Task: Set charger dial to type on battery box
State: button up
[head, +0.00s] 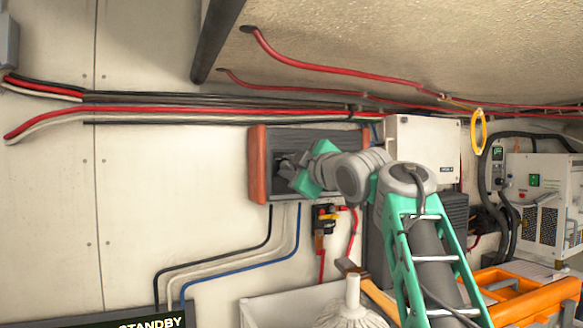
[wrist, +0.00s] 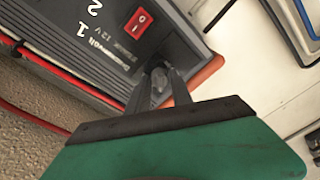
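The charger (head: 318,140) is a dark grey box with orange-brown ends, fixed to the wall in the head view. In the wrist view its panel (wrist: 62,58) fills the upper left, with a red rocker switch (wrist: 138,23), the printed numbers 1 and 2, and small text too blurred to read. My gripper (head: 284,166) is at the charger's front. In the wrist view its two dark fingers (wrist: 159,78) reach a rounded grey knob-like part on the panel, close on both sides. Whether they press on it is unclear. The dial's pointer is hidden. I cannot identify a battery box or its type label for sure.
A white cabinet (head: 422,135) hangs right of the charger. Black, white and blue cables (head: 272,228) run below it, beside a small switch (head: 325,218). A mop (head: 352,305), a white bin (head: 262,308) and an orange frame (head: 535,300) stand low in front.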

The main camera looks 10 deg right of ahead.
grip_shut()
jog(key=shift+m, duration=0.3)
jog(key=m, duration=0.7)
jog(key=shift+m+t, duration=0.3)
jog(key=m, duration=0.5)
jog(key=shift+m+p, duration=0.3)
jog(key=shift+p, duration=0.05)
jog(key=shift+m+h, duration=0.5)
jog(key=shift+m, duration=1.9)
jog(key=shift+f, duration=0.1)
